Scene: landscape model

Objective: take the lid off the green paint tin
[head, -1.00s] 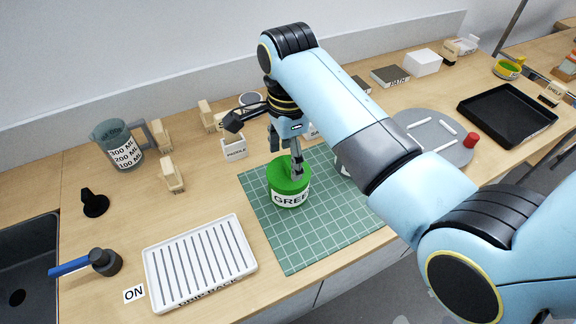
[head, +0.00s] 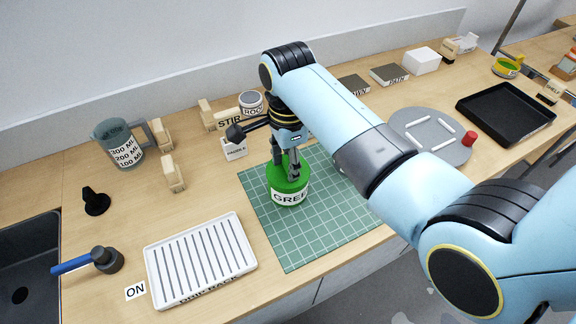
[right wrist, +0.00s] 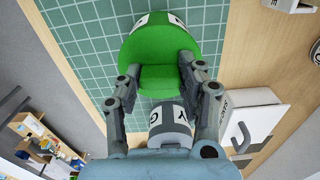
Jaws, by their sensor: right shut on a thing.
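The green paint tin (head: 290,197), with a white label reading GREE, stands on the green gridded mat (head: 300,241). Its green lid (head: 274,174) is on top. My right gripper (head: 285,172) points down over the lid, its fingers at the lid's raised green part. In the right wrist view my right gripper (right wrist: 158,80) is shut on that green lid (right wrist: 160,78), one finger on each side. I see no gap between lid and tin. My left gripper is not in view.
A white drip rack (head: 199,258) lies left of the mat. A measuring jug (head: 120,146) and several wooden holders stand behind. A grey round tray (head: 430,138) and a black tray (head: 505,112) are at right. The front left of the mat is clear.

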